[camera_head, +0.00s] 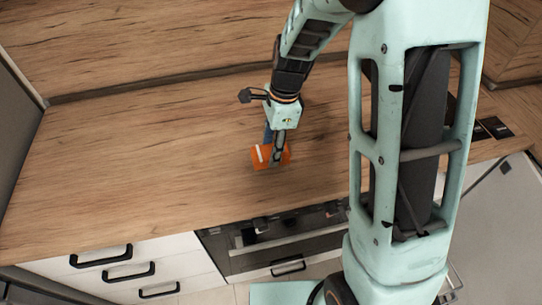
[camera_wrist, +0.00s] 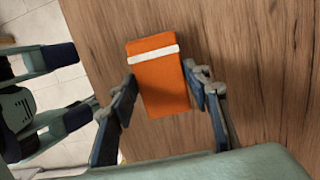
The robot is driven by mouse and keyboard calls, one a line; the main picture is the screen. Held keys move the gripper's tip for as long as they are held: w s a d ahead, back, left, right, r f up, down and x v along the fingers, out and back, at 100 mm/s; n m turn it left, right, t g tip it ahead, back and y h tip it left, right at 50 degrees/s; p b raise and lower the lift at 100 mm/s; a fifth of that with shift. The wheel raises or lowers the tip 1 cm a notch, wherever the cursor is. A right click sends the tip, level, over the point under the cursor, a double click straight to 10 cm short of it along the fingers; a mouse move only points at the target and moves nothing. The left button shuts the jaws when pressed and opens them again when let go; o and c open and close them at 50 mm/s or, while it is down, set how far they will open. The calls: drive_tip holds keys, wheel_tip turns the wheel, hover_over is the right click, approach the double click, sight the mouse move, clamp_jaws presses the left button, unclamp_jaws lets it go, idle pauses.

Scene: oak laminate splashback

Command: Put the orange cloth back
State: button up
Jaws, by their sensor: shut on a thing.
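The orange cloth (camera_wrist: 161,82) is a folded block with a white stripe near one end. In the wrist view it sits between the two fingers of my gripper (camera_wrist: 163,95), which is shut on it. In the head view the cloth (camera_head: 259,157) shows at the lower end of my gripper (camera_head: 277,158), over the wooden countertop (camera_head: 150,150) near its front edge. My gripper covers part of it there. I cannot tell whether the cloth touches the countertop or is held just above it.
The countertop is clear to the left of my gripper. A wooden splashback (camera_head: 150,40) stands behind it. White drawers with black handles (camera_head: 100,257) and an oven front (camera_head: 275,240) lie below the front edge. Dark panels (camera_head: 495,127) lie at the right.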

drive_tip(key=shift+w+f+b, duration=0.2)
drive_tip(key=shift+f+b, duration=0.9)
drive_tip(key=shift+f, duration=0.6)
drive_tip(key=shift+f, duration=0.15)
drive_tip(key=o, duration=1)
drive_tip(key=shift+o, duration=0.2)
drive_tip(key=r, duration=0.4)
drive_tip(key=d+r, duration=0.1)
drive_tip(key=r, duration=0.7)
drive_tip(key=shift+w+d+r, duration=0.1)
drive_tip(key=shift+d+r, duration=0.05)
drive_tip(key=shift+d, duration=0.2)
